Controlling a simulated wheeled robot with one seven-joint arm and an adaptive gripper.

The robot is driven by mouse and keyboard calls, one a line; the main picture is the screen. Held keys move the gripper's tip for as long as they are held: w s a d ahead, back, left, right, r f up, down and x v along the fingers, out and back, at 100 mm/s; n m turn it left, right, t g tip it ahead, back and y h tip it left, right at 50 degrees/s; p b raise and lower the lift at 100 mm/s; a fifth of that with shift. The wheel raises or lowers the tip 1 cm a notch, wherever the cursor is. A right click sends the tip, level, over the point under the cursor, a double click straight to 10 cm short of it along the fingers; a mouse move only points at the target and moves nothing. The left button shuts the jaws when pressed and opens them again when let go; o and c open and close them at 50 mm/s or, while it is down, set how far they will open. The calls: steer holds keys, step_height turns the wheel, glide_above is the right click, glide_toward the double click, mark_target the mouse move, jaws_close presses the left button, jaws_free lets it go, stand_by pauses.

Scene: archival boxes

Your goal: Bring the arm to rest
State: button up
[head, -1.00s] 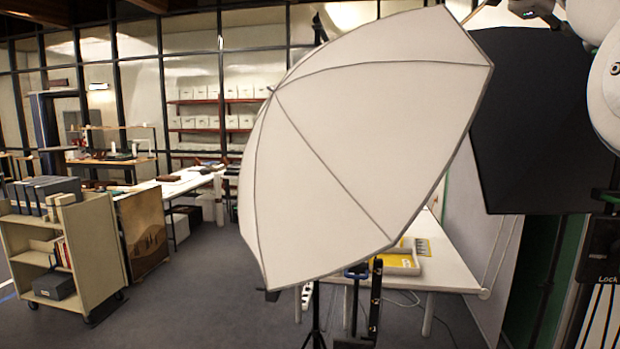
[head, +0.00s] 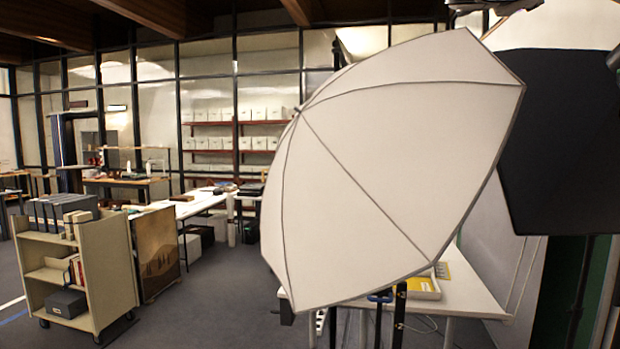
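A small part of my arm (head: 492,6) shows at the top edge of the head view, right of the middle. It is cut off by the frame. No gripper fingers can be made out, so I cannot see whether my gripper is open or shut or holds anything.
A large white umbrella (head: 385,170) fills the centre right, with a black panel (head: 560,140) behind it. A white table (head: 470,297) is partly hidden below it. A cart (head: 108,265) with grey boxes stands left. Shelves of white boxes (head: 262,114) line the back. Grey floor (head: 215,310) is clear between.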

steer(key=w+a+f+n+t+y+b, duration=0.1)
steer(key=a+f+n+t+y, duration=0.3)
steer(key=a+n+y, duration=0.35)
steer(key=w+a+f+n+t+y+b, duration=0.1)
steer(key=a+f+n+t+y, duration=0.35)
steer(key=a+n, duration=0.5)
steer(key=s+a+f+n+g+y, duration=0.2)
steer(key=s+f, duration=0.1)
steer(key=f, duration=0.6)
steer(key=s+a+f+n+g+y+b, duration=0.1)
steer(key=s+a+f+n+g+y, duration=0.2)
steer(key=f, duration=0.7)
steer(key=s+a+f+n+g+y, duration=0.2)
steer(key=s+a+f+n+g, duration=0.1)
steer(key=f, duration=0.7)
steer(key=shift+s+f, duration=0.1)
steer(key=shift+f, duration=0.15)
steer(key=s+d+f+g, duration=0.2)
steer(key=s+f+g, duration=0.1)
steer(key=s+f, duration=0.4)
steer(key=s+d+f+n+g+h+b, duration=0.1)
steer(key=s+f+g, duration=0.3)
steer(key=s+f, duration=0.4)
step_height(320, 180, down, 5)
steer(key=shift+s+d+f+n, duration=0.15)
steer(key=shift+s+d+n, duration=0.15)
steer(key=shift+d, duration=0.15)
